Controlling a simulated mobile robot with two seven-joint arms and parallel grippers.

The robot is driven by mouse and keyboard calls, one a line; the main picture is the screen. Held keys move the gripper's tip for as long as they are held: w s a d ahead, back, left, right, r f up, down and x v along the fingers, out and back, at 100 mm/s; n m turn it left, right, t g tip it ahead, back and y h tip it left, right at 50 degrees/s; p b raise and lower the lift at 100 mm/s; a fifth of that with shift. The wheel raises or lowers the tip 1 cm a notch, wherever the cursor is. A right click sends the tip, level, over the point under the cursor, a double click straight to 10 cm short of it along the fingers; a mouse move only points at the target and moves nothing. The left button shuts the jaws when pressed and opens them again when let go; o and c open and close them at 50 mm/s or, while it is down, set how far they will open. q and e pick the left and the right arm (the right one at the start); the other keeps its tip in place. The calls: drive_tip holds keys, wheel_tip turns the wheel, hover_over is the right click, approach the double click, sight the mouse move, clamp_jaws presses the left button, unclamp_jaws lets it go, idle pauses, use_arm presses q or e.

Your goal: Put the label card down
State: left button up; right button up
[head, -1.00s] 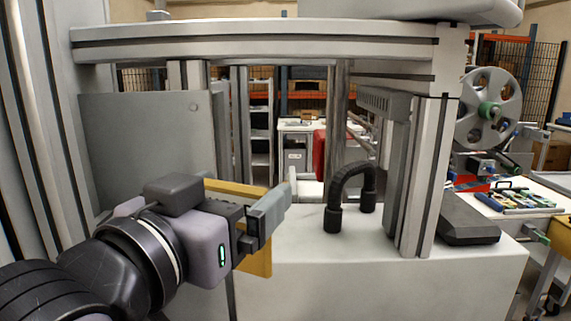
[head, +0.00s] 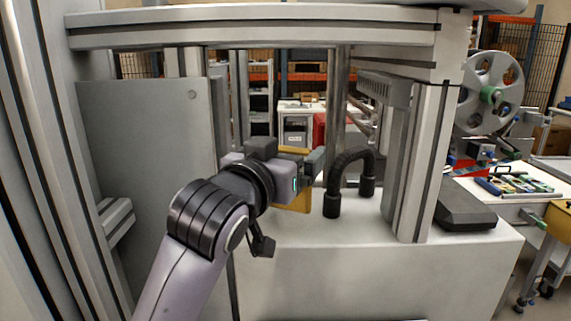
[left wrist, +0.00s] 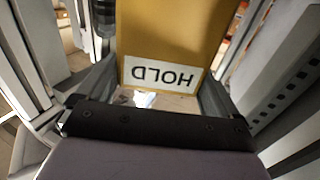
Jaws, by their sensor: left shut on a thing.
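The label card is a flat yellow card. In the left wrist view the card (left wrist: 175,35) lies between my fingers, with a white strip reading HOLD, upside down in that picture. In the head view the yellow card (head: 293,202) shows below and above my left gripper (head: 312,168), which covers its middle. The left gripper is shut on the card and holds it upright inside the machine frame, behind the front edge of the white top. I cannot tell whether the card's lower edge touches the surface. My right gripper is not in view.
A black curved handle (head: 351,180) stands just right of the gripper. Grey frame posts (head: 430,160) and a top beam (head: 250,30) surround the opening. A grey panel (head: 145,150) stands at left. The white top (head: 400,258) is clear in front. A reel (head: 492,92) is at right.

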use_arm(q)
drive_tip(key=shift+f, duration=0.9)
drive_tip(key=shift+f, duration=0.15)
drive_tip(key=o, duration=0.7)
drive_tip(key=shift+c, duration=0.2)
drive_tip(key=shift+s+r, duration=0.1)
drive_tip(key=shift+r, duration=0.1)
drive_tip(key=b+v, duration=0.1)
drive_tip(key=v, duration=1.1)
drive_tip(key=shift+f, duration=0.1)
